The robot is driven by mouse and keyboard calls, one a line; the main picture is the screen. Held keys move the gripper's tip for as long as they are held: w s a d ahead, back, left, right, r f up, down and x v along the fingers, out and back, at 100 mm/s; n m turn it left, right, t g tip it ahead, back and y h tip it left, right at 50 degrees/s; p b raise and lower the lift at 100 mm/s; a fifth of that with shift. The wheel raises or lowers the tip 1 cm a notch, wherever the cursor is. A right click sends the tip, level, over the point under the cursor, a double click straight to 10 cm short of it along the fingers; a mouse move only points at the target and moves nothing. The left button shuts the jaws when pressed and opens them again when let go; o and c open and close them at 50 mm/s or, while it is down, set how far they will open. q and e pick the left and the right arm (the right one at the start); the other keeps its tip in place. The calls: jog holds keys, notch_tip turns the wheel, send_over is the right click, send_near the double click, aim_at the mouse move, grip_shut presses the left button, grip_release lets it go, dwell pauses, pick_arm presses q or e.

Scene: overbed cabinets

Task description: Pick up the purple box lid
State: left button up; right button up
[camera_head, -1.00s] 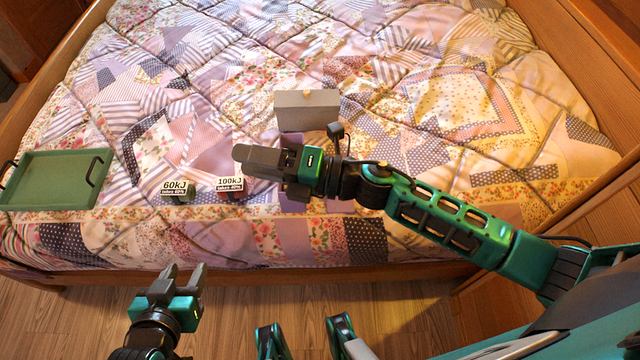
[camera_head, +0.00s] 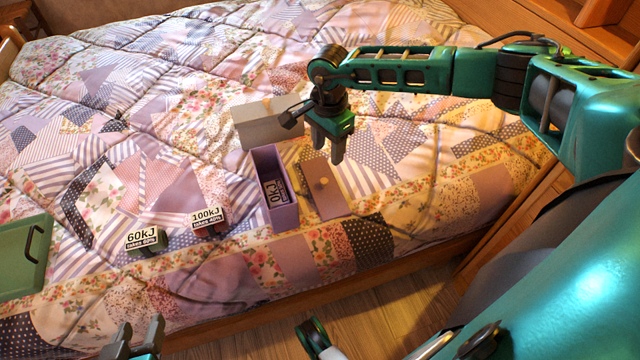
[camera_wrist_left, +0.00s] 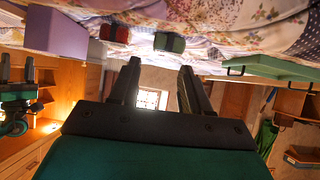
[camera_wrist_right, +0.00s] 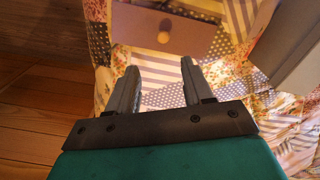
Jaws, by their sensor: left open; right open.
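The purple box lid (camera_head: 325,186) is a flat mauve panel with a small round tan knob. It lies on the bed just right of the open purple box (camera_head: 283,214). In the right wrist view the lid (camera_wrist_right: 190,28) shows beyond my fingertips, with its knob between them and further off. My right gripper (camera_head: 330,156) is open and empty, pointing down above the lid's far end, apart from it. My left gripper (camera_head: 140,326) is open and empty, low in front of the bed; its fingers also show in the left wrist view (camera_wrist_left: 158,70).
A block with a kJ label lies inside the purple box. A grey box (camera_head: 262,128) stands behind it. A green 60kJ block (camera_head: 143,242), a red 100kJ block (camera_head: 208,223) and a green tray (camera_head: 22,262) are to the left. The patchwork quilt (camera_head: 440,165) is clear on the right.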

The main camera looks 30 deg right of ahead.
jog(key=b, duration=0.1)
send_over(324, 180)
jog(key=f, duration=0.4)
jog(key=shift+s+d+f, duration=0.2)
jog(key=shift+s+f, duration=0.1)
jog(key=shift+f, duration=0.6)
jog(key=f, duration=0.1)
jog(key=f+b, duration=0.1)
jog(key=f, duration=0.1)
jog(key=f+b, duration=0.1)
jog(key=shift+w+a+f, duration=0.2)
jog(key=shift+w+f, duration=0.05)
jog(key=shift+f, duration=0.05)
pick_arm(q)
jog(key=shift+w+d+f, duration=0.1)
jog(key=shift+d+f, duration=0.6)
jog(key=shift+f, duration=0.2)
pick_arm(e)
jog(key=shift+f, duration=0.1)
jog(key=shift+c, duration=0.3)
pick_arm(q)
jog(key=shift+a, duration=0.15)
pick_arm(e)
grip_shut()
